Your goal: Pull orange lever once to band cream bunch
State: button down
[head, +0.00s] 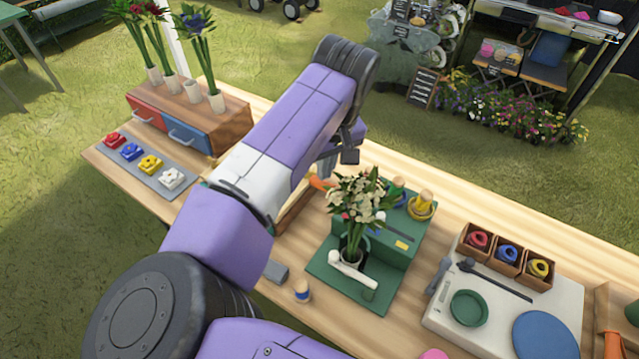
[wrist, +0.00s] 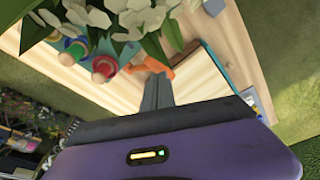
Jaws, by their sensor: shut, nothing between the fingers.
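The cream bunch (head: 358,200) stands upright in the green banding stand (head: 385,292) on the wooden table. In the wrist view its cream flowers (wrist: 140,15) and leaves fill the top. The orange lever (head: 320,183) shows just left of the bunch in the head view, partly hidden by my arm. In the wrist view the orange lever (wrist: 155,66) lies just beyond the fingertips. My gripper (wrist: 157,78) is shut and empty, its fingers close to the lever; I cannot tell if they touch it. My arm hides most of the gripper in the head view.
Colored spools (head: 420,205) sit on the stand's green block. To the right, a white board (head: 450,310) carries boxes of ribbon rolls and a green dish (head: 468,307). At left are a drawer unit (head: 215,130) with bunches on top and a grey tray (head: 143,165).

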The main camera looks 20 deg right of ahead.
jog(key=shift+f, duration=0.2)
dwell(0.3)
jog(key=shift+f+b, duration=0.45)
jog(key=shift+f, duration=0.55)
jog(key=shift+s+a+f+b, duration=0.2)
jog(key=shift+s+a+f, duration=0.2)
jog(key=shift+a+f, duration=0.25)
jog(key=shift+s+a+f+b, duration=0.15)
jog(key=shift+s+a+f, duration=0.25)
jog(key=shift+f, duration=0.3)
jog(key=shift+s+a+f+b, duration=0.2)
jog(key=shift+a+f, duration=0.1)
jog(key=shift+f, duration=0.25)
jog(key=shift+s+a+f+b, duration=0.15)
jog(key=shift+a+f+b, duration=0.1)
jog(key=shift+f, duration=0.25)
jog(key=shift+s+a+f+b, duration=0.15)
jog(key=shift+a+f, duration=0.15)
jog(key=shift+f, duration=0.25)
jog(key=shift+f, duration=0.15)
